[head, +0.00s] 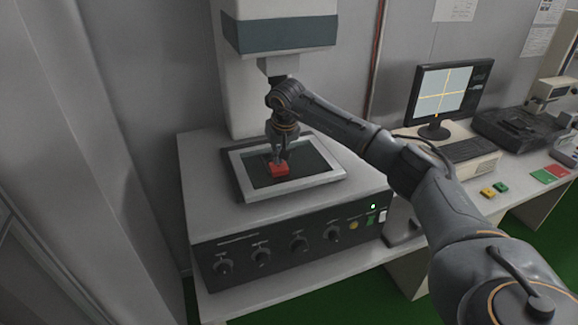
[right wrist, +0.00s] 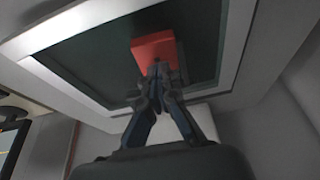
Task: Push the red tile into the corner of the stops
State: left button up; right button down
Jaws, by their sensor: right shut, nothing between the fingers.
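The red tile (head: 280,170) lies on the dark recessed surface of a framed tray (head: 328,180) on top of the test machine. It also shows in the right wrist view (right wrist: 152,46). My right gripper (head: 280,158) points down at the tile with its fingers shut and empty. In the right wrist view its fingertips (right wrist: 158,72) are at the tile's near edge; I cannot tell whether they touch. The tray's light raised frame (right wrist: 95,18) surrounds the dark surface; no separate stops can be made out. My left gripper is not in view.
The machine's white column and head (head: 280,30) stand right above the tray, close to my right wrist. A monitor (head: 445,92), a keyboard (head: 470,148) and small coloured blocks (head: 494,190) are on the bench at right. Dark surface is free around the tile.

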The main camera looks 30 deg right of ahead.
aim_at(284, 180)
jog(key=shift+s+a, duration=0.2)
jog(key=shift+s, duration=0.75)
jog(key=shift+s+a, duration=0.25)
jog(key=shift+s, duration=0.7)
jog(key=shift+s+a, duration=0.2)
jog(key=shift+s, duration=0.75)
jog(key=shift+f, duration=0.35)
jog(key=shift+f+b, duration=0.9)
jog(key=shift+b, duration=0.05)
jog(key=shift+w+r, duration=0.1)
jog(key=shift+r, duration=0.05)
jog(key=shift+w+d, duration=0.25)
jog(key=shift+w, duration=0.9)
jog(key=shift+w+d, duration=0.3)
jog(key=shift+w, duration=0.9)
jog(key=shift+w+d, duration=0.25)
jog(key=shift+w, duration=0.9)
jog(key=shift+s+p+v, duration=0.15)
jog(key=shift+p+v, duration=0.5)
jog(key=shift+v, duration=0.5)
jog(key=shift+s+p+v, duration=0.15)
jog(key=shift+p+v, duration=0.5)
jog(key=shift+v, duration=0.5)
